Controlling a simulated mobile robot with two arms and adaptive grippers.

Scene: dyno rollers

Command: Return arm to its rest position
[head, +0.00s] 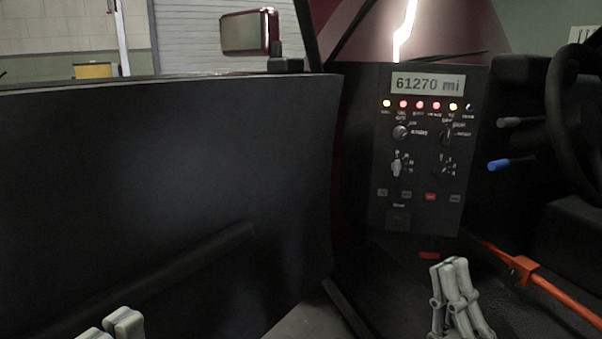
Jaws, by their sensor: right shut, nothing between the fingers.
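My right gripper (452,272) is at the bottom right of the head view, grey, with its fingers pointing up and closed together. Nothing is between the fingers. It is below and in front of the black control panel (382,212) and apart from it. Part of my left gripper (111,326) shows at the bottom left edge. Only its grey tips are in view, beside the dark door, and the rest is cut off.
The panel has a display reading 61270 mi (428,84), a row of lights and several knobs. A steering wheel (562,120) and a blue-tipped lever (510,163) are at right. An orange bar (560,294) lies right of my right gripper. The open door (150,170) fills the left.

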